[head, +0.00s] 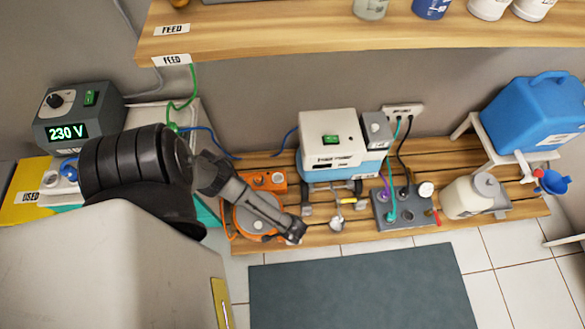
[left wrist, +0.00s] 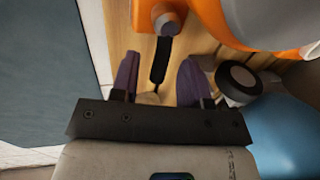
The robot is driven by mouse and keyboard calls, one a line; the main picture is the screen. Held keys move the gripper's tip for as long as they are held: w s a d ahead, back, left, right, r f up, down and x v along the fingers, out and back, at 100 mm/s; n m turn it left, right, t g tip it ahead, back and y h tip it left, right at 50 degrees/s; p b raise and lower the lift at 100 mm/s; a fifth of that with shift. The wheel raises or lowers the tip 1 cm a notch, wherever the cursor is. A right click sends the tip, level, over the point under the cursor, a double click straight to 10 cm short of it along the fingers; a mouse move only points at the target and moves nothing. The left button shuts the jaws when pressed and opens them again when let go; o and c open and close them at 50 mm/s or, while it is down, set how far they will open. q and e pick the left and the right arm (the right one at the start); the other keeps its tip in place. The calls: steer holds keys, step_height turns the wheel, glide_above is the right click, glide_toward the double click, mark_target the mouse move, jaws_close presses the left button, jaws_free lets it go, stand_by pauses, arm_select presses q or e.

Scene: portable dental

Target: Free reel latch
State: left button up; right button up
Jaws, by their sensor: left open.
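The orange reel (head: 280,181) sits on the wooden pallet in the head view, partly covered by my left arm. In the left wrist view the orange reel (left wrist: 263,38) fills the top right, with an orange arm (left wrist: 146,12) beside it. A thin black lever (left wrist: 160,58), perhaps the latch, hangs from the grey end of that arm. My left gripper (head: 294,232) reaches down at the reel's right side. In the left wrist view the left gripper (left wrist: 160,72) is open, one finger on each side of the lever, with gaps. I cannot tell whether they touch it. My right gripper is not visible.
A white-and-blue machine (head: 329,145) stands right of the reel. A grey valve box (head: 405,208), a cream jug (head: 468,196) and a blue tank (head: 532,112) stand farther right. A wooden shelf (head: 330,28) overhangs the back. A dark mat (head: 365,290) lies clear in front.

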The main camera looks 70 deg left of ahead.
arm_select(q)
steer(key=shift+c, duration=0.6)
jaws_close()
